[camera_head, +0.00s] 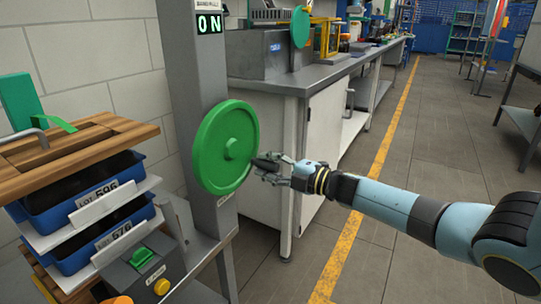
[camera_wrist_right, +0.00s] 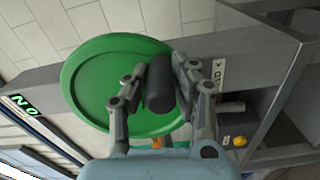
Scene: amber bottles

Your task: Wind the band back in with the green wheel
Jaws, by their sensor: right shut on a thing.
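The green wheel (camera_head: 222,145) is a plain disc on the side of a grey post, left of centre in the head view. It also fills the left middle of the right wrist view (camera_wrist_right: 95,80). A dark cylindrical handle (camera_wrist_right: 159,92) stands out from its face near the rim. My right gripper (camera_head: 264,168) is at the wheel's right edge. In the right wrist view its two fingers (camera_wrist_right: 160,72) are closed on either side of the handle. I cannot make out the band for sure. My left gripper is not in view.
The grey post (camera_head: 189,70) carries a lit display (camera_head: 209,23) reading ON.

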